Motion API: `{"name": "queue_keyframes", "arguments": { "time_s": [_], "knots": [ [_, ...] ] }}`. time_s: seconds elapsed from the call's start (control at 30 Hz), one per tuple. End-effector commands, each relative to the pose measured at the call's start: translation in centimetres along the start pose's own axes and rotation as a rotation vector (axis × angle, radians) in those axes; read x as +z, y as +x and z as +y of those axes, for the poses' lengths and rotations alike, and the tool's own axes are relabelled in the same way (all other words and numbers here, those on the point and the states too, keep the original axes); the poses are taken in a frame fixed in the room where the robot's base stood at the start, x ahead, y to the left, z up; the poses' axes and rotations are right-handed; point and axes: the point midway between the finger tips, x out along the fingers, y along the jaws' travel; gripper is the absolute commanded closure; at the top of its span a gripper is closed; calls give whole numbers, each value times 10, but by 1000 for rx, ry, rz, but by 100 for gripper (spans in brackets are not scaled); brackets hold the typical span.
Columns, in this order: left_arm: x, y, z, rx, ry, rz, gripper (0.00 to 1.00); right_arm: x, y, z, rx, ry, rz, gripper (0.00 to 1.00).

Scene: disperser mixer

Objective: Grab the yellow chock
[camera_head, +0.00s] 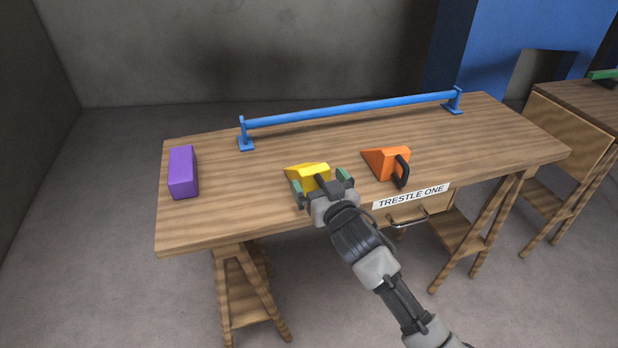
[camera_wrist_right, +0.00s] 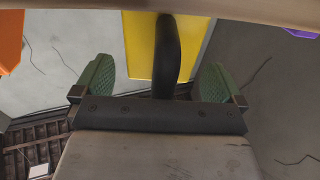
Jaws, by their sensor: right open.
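The yellow chock (camera_head: 308,172) is a wedge with a dark handle, sitting near the front edge of the wooden trestle table (camera_head: 225,225). My right gripper (camera_head: 322,182) is open at the chock, with one green finger on each side of its handle. In the right wrist view the chock (camera_wrist_right: 143,50) is ahead and its black handle (camera_wrist_right: 167,50) stands between the two green fingers of the gripper (camera_wrist_right: 155,82). Both fingers look apart from the handle. My left gripper is not in view.
An orange chock (camera_head: 388,160) with a black handle sits just to the right, and a purple block (camera_head: 183,172) at the left end. A blue rail (camera_head: 350,108) runs along the back. A drawer handle (camera_head: 408,220) is below the front edge.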

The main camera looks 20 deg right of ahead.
Motion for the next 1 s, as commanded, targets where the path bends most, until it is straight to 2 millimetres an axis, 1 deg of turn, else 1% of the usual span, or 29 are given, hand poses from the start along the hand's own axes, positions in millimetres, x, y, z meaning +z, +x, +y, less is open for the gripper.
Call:
{"name": "queue_keyframes", "arguments": {
  "time_s": [0.07, 0.23, 0.27, 0.6, 0.67, 0.7, 0.9, 1.0],
  "knots": [
    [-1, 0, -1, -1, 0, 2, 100, 0, 3, 0, 0, 0, 0, 0],
    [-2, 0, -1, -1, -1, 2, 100, 0, 3, 0, -1, 0, 0, 0],
    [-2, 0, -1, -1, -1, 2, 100, 0, 3, 0, -1, 0, 0, 3],
    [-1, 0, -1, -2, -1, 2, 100, 0, 2, 0, -1, 0, 0, 55],
    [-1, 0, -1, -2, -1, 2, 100, 0, 2, 0, -1, 0, 0, 64],
    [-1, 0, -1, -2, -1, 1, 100, -2, 3, 0, -2, 0, 5, 67],
    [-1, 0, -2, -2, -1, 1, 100, -2, 3, 0, -2, 0, 5, 67],
    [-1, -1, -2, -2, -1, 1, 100, -5, 3, 0, -1, 0, 5, 67]
  ]
}}
